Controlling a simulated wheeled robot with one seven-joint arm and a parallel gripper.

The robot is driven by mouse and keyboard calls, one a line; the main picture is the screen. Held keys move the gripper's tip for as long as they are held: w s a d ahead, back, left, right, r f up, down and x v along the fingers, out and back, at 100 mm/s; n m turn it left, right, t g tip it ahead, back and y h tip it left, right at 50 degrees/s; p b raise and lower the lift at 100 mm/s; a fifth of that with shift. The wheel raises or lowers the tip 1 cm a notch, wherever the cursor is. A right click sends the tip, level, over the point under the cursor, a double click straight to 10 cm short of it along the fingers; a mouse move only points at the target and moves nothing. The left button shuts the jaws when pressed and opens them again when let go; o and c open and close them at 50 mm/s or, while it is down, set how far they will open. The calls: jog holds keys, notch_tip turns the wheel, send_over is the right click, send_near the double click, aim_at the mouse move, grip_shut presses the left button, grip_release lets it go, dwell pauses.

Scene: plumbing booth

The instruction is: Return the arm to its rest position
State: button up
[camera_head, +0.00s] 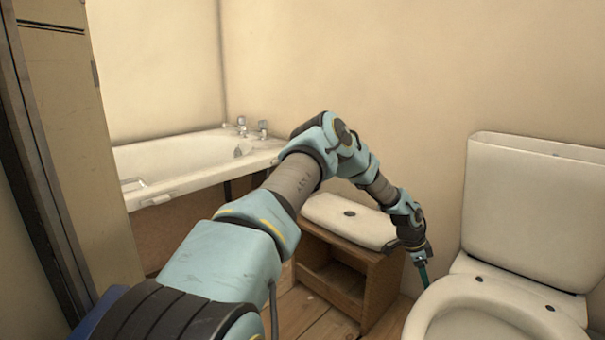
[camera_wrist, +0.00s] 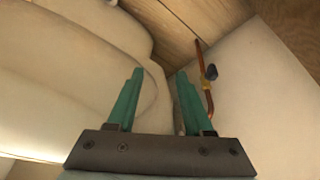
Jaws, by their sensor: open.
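My arm reaches out from the bottom left of the head view and bends down at the right. My gripper (camera_head: 424,276) points down between the wooden cabinet and the toilet. In the wrist view its two green fingers (camera_wrist: 158,100) stand apart with nothing between them, so it is open and empty. The tip is partly hidden by the wrist in the head view.
The toilet (camera_head: 530,215) is close at the right. A wooden cabinet (camera_head: 375,290) bears a white cistern lid (camera_head: 345,222). A bathtub (camera_head: 190,158) stands at the back left. A copper pipe with a valve (camera_wrist: 207,85) shows near the wall in the wrist view.

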jog(key=s+a+r+n+t+y, duration=0.1)
jog(key=a+r+n, duration=0.2)
jog(key=a+r, duration=0.45)
jog(key=s+a+r+n+y, duration=0.1)
jog(key=s+a+r+n, duration=0.2)
jog(key=a, duration=0.7)
jog(key=a+r+n+t+y, duration=0.1)
jog(key=a+r+n, duration=0.2)
jog(key=a+r, duration=0.5)
jog(key=s+a+r+n+y, duration=0.1)
jog(key=s+a+r+n, duration=0.2)
jog(key=s+a+n, duration=0.35)
jog(key=s+a+r+n, duration=0.3)
jog(key=s+a, duration=0.5)
jog(key=a, duration=0.3)
notch_tip(320, 180, up, 38)
jog(key=p, duration=3.7)
jog(key=shift+f+t, duration=0.15)
jog(key=shift+t, duration=0.15)
jog(key=shift+d, duration=0.1)
